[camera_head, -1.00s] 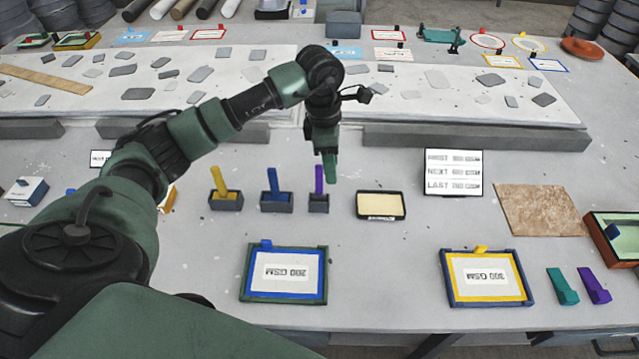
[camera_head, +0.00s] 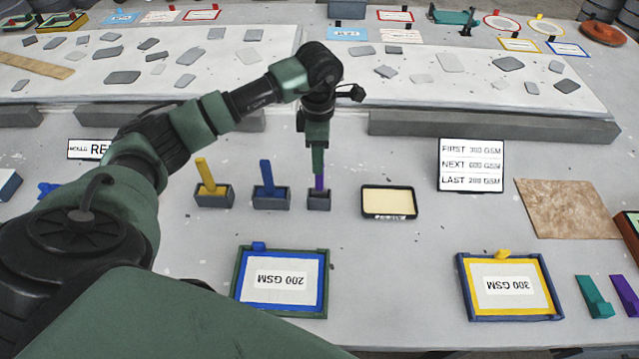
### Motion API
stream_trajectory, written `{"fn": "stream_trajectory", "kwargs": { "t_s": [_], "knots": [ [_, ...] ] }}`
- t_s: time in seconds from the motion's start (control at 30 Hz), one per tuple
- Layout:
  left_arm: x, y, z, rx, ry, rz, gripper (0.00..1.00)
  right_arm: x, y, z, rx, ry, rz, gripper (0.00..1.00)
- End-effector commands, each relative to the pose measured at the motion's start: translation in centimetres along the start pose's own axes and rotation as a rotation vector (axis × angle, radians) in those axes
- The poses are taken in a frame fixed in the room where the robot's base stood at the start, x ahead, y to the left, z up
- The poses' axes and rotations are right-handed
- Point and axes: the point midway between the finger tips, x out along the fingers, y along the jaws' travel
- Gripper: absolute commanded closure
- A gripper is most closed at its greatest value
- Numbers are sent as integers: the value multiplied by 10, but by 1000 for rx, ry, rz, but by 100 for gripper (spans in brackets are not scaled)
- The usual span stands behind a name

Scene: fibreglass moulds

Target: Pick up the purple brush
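The purple brush (camera_head: 319,184) stands upright in a small dark grey holder (camera_head: 318,202) on the table, right of the blue brush. My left gripper (camera_head: 318,168) points straight down over it, with its green fingers at the top of the purple handle. The fingers hide the upper handle, and their gap is seen edge-on, so I cannot tell whether they are shut on it. My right gripper is not in view.
A yellow brush (camera_head: 205,176) and a blue brush (camera_head: 267,178) stand in grey holders close on the left. A black-rimmed tray (camera_head: 389,215) lies just right. Framed 200 GSM (camera_head: 281,311) and 300 GSM (camera_head: 512,317) panels lie in front. A sign (camera_head: 470,190) stands further right.

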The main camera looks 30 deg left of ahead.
Motion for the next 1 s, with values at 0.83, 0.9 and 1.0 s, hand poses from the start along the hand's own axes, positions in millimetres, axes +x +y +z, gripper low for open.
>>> {"fn": "stream_trajectory", "kwargs": {
  "t_s": [0.83,0.9,1.0],
  "knots": [
    [54,-2,2,0,0,0,100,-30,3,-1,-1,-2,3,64],
    [54,-2,2,0,0,0,100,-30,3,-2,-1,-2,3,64],
    [53,-1,2,0,-1,0,100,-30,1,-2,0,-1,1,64]
  ]
}}
